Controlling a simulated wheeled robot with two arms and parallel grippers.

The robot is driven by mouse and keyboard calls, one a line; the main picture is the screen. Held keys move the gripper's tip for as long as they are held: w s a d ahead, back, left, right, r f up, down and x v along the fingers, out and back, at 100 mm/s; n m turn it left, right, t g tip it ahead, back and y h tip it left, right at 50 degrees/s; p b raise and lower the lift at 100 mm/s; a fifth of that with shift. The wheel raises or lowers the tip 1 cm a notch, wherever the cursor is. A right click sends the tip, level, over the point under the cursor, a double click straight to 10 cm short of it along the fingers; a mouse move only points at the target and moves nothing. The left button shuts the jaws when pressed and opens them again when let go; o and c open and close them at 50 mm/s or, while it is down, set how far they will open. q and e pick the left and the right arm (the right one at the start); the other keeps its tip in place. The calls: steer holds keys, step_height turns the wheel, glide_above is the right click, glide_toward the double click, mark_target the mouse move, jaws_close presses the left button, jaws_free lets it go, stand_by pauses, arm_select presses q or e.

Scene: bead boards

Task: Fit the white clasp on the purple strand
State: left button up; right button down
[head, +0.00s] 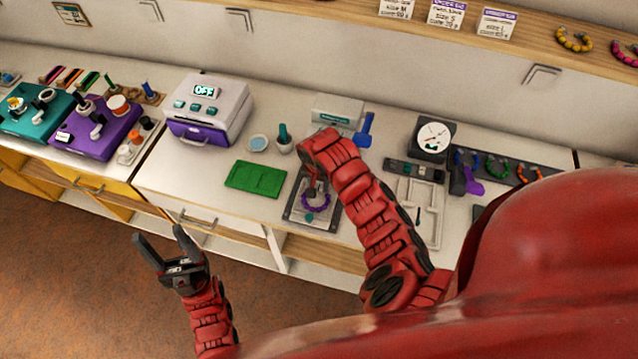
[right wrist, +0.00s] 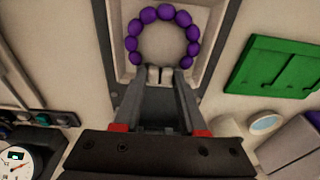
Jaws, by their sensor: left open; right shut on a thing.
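The purple strand (head: 316,208) lies as an open ring of beads in a grey tray (head: 296,216) on the counter. In the right wrist view the strand (right wrist: 163,12) has its gap facing my right gripper (right wrist: 155,82). That gripper is shut on the small white clasp (right wrist: 154,74), which sits at the gap between the two end beads. I cannot tell whether the clasp touches the beads. In the head view my right gripper (head: 315,190) is over the tray, partly hidden by its arm. My left gripper (head: 159,234) is open and empty, in front of the counter.
A green board (head: 255,179) lies left of the tray. Behind it are a blue dish (head: 258,143) and a small pot (head: 284,145). A white and purple machine (head: 212,100) reads OFF. To the right are a white compartment tray (head: 432,222) and a dial gauge (head: 433,137).

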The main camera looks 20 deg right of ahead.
mark_target(319, 187)
steer(key=shift+s+a+f, duration=0.2)
steer(key=shift+s+f, duration=0.65)
steer(key=shift+f, duration=0.05)
steer(key=c, duration=0.6)
jaws_free()
steer(key=shift+s+f, duration=0.1)
steer(key=shift+r, duration=0.45)
steer(key=shift+w+d+r+p, duration=0.1)
steer(key=shift+w+r+p, duration=0.5)
steer(key=shift+r+p, duration=0.3)
steer(key=shift+w+r+p, duration=0.15)
steer(key=shift+r+p, duration=0.5)
steer(key=shift+r, duration=0.85)
steer(key=shift+w+r+p, duration=0.15)
steer(key=shift+r+p, duration=0.45)
steer(key=shift+r, duration=0.6)
steer(key=shift+f, duration=0.1)
